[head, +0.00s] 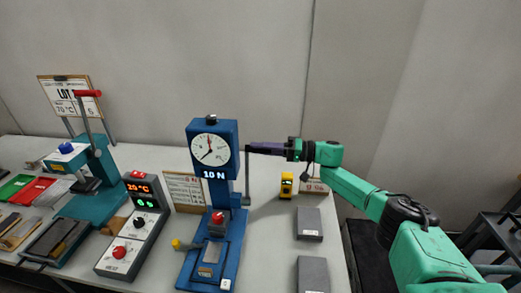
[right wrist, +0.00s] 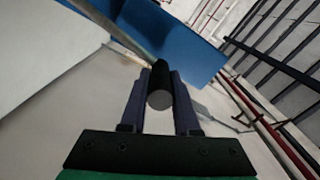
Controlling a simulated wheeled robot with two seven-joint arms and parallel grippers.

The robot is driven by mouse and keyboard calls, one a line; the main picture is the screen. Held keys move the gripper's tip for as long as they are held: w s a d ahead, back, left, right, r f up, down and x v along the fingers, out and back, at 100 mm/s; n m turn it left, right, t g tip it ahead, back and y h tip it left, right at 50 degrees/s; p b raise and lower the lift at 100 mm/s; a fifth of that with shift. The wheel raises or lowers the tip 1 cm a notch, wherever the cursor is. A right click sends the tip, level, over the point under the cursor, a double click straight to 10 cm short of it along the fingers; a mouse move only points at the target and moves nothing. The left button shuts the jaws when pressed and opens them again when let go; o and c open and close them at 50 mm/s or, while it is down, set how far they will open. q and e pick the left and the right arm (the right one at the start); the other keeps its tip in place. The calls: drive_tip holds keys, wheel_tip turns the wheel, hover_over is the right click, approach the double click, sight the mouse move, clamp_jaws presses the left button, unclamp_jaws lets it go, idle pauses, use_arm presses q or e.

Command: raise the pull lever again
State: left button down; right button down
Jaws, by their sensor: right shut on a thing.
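A blue test stand (head: 228,185) with a round white dial and a "10 N" display stands near the middle of the table. Its thin grey pull lever (head: 247,178) shows along the stand's right side. My right gripper (head: 254,148) reaches in from the right at dial height, its fingers at the lever. In the right wrist view, the fingers (right wrist: 160,100) are shut on a dark round grip (right wrist: 159,98) at the end of a metal bar. The fingers hide part of the grip. My left gripper is not in view.
A teal press (head: 90,190) with a red-handled lever stands at left, next to a grey control box (head: 135,228) with lit displays. A small yellow device (head: 286,186) and grey blocks (head: 309,223) lie right of the stand. Some table between them is bare.

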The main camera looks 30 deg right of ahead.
drive_tip(key=shift+f, duration=0.1)
drive_tip(key=c, duration=0.7)
unclamp_jaws()
drive_tip(key=shift+o, duration=0.2)
drive_tip(key=shift+d, duration=0.1)
drive_tip(key=b+v, duration=0.5)
drive_tip(key=v, duration=0.9)
drive_tip(key=shift+d, duration=0.2)
drive_tip(key=shift+s, duration=0.1)
